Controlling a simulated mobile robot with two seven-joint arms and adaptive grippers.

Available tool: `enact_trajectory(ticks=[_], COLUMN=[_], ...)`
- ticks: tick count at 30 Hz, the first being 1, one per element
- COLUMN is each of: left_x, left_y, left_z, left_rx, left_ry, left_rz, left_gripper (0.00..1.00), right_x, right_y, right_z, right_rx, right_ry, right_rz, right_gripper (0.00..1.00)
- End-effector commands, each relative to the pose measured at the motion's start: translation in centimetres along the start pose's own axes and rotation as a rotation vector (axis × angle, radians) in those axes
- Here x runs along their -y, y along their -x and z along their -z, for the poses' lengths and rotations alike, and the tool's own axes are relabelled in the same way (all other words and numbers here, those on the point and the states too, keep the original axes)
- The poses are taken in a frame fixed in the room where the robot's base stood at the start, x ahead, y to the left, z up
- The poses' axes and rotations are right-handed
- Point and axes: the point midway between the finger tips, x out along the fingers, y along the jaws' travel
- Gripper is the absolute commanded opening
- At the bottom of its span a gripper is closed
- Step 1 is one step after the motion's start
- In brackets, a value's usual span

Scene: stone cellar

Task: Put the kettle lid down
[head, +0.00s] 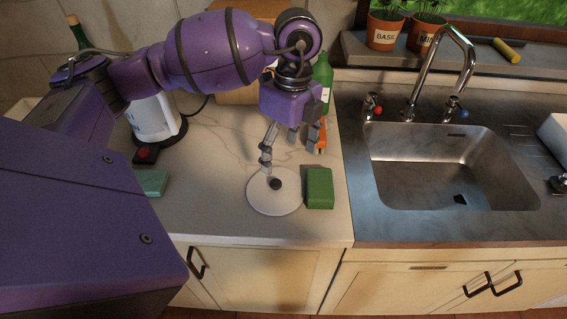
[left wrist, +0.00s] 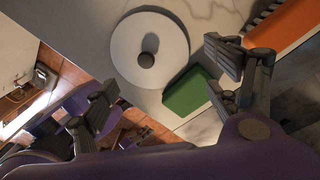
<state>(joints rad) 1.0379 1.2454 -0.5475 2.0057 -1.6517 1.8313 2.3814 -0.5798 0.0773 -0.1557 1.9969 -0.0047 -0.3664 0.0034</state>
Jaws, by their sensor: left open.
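The kettle lid (head: 265,203) is a round white disc with a dark knob in its middle. It lies flat on the pale counter near the front edge, knob up. My left gripper (head: 290,152) is above and just behind it, fingers pointing down and spread apart. In the left wrist view the lid (left wrist: 128,52) lies beyond the two open fingers (left wrist: 165,88), with nothing held between them. In the head view one finger overlaps the lid near the knob; I cannot tell whether it touches. A white appliance (head: 155,120), perhaps the kettle, stands partly hidden behind my arm. My right gripper is not in view.
A green block (head: 320,188) lies close to the right of the lid. An orange object (head: 321,135) and a green bottle (head: 323,72) are behind. A teal block (head: 151,183) lies left. The steel sink (head: 440,165) is right. Counter between teal block and lid is clear.

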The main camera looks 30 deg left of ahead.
Motion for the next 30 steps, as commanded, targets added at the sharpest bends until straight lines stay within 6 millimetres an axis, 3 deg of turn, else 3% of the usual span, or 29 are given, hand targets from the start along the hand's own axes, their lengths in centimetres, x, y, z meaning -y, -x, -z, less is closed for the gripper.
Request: enact_trajectory(ticks=[1, 6, 12, 30], left_x=[0.1, 0.1, 0.1, 0.0], left_y=[1.4, 5.1, 7.8, 8.5], left_z=[0.0, -0.1, 0.0, 0.0], left_rx=[0.001, 0.001, 0.000, 0.000], left_ry=[0.001, 0.003, 0.001, 0.001], left_rz=[0.006, 0.004, 0.002, 0.000], left_gripper=[0.81, 0.81, 0.81, 0.81], right_x=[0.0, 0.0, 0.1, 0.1], right_y=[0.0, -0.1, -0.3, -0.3], right_z=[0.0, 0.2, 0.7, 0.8], right_rx=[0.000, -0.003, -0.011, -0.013], right_ry=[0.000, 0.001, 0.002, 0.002], right_rz=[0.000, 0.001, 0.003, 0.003], right_gripper=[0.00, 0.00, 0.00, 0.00])
